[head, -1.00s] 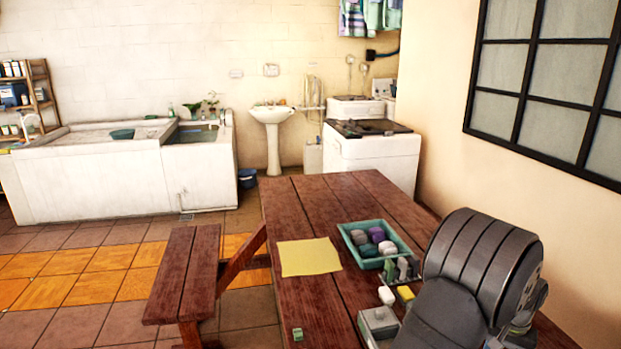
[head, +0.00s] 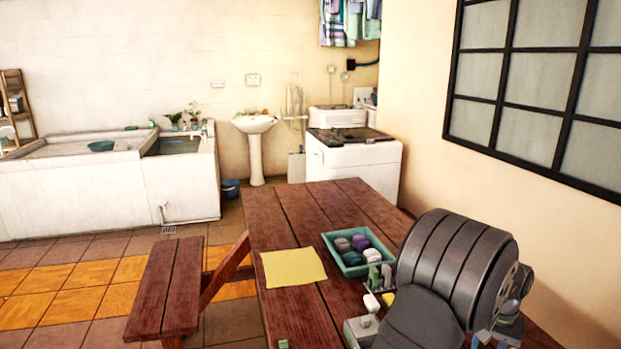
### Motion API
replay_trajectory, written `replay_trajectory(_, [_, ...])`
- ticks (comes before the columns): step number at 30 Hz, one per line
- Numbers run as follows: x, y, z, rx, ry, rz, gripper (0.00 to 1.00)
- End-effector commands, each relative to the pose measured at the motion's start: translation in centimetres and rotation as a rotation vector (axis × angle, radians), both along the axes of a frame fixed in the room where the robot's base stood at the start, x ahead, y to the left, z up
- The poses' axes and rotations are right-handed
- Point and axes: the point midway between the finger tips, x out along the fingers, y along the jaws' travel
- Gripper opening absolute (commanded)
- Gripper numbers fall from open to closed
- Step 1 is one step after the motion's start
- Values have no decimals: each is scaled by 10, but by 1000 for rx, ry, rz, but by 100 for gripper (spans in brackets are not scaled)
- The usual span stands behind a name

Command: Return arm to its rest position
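My dark grey arm stands folded at the lower right of the head view. Its gripper (head: 380,275) appears as small grey finger-like parts beside the front right corner of the teal tray (head: 352,269). The arm covers part of this area, and the finger gap is too small to judge. The tray holds several rounded purple, grey and pale pieces (head: 360,243). A small white block (head: 371,302) and a partly hidden yellow block (head: 388,298) are just in front of the gripper.
A yellow cloth (head: 293,267) lies flat on the red-brown wooden table (head: 295,215), left of the tray. A small green block (head: 283,344) is at the bottom edge. A bench (head: 168,290) stands left. The table's far half is clear. A wall with a window is at right.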

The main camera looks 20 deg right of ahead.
Motion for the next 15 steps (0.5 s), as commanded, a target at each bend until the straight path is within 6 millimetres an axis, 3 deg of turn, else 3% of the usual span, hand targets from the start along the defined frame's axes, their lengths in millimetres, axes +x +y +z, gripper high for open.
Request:
replay_trajectory(12, [0, 1, -86, 4, 2, 0, 36])
replay_trajectory(14, [0, 1, -98, 3, 1, 0, 36])
replay_trajectory(15, [0, 0, -95, 0, 0, -36, 36])
